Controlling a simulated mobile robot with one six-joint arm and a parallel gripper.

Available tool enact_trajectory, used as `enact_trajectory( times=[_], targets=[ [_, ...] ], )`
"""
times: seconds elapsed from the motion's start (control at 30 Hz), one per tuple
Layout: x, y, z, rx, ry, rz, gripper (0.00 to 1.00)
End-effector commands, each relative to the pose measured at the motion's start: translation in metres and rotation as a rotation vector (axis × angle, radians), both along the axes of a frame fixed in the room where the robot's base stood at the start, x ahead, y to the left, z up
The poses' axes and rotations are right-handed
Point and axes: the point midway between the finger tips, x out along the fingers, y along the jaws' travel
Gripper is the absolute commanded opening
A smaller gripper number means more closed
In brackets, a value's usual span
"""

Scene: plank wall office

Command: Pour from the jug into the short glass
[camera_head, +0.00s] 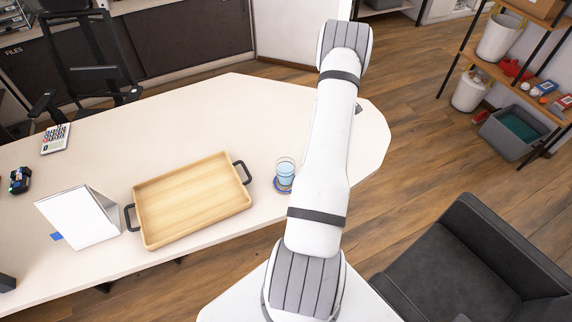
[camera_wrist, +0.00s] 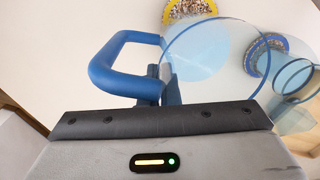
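The jug has a clear blue body (camera_wrist: 205,55) and a thick blue handle (camera_wrist: 112,72), both in the wrist view. My gripper (camera_wrist: 162,78) has its dark fingers at the jug's handle and looks shut on it; part of the contact is hidden. In the head view my arm hides the gripper and jug. A short bluish glass (camera_head: 285,171) stands upright on a round blue coaster (camera_head: 280,188), left of my arm on the table. In the wrist view a clear blue-rimmed glass (camera_wrist: 297,77) shows at the right edge beside a patterned coaster (camera_wrist: 265,54).
A wooden tray (camera_head: 195,199) with black handles lies left of the glass on the pale table (camera_head: 250,110). A white stand-up card (camera_head: 80,217) and a calculator (camera_head: 55,139) are further left. Another patterned coaster (camera_wrist: 197,8) shows in the wrist view. The table behind the tray is clear.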

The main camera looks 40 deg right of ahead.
Motion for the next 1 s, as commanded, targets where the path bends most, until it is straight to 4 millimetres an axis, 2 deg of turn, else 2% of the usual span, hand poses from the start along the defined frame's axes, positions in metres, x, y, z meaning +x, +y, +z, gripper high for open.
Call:
enact_trajectory(
  times=[0.37,1.0],
  targets=[
    [0.000,0.003,0.006,-0.045,0.003,-0.002,0.00],
    [0.002,0.028,0.027,-0.352,0.011,0.004,0.00]
  ],
)
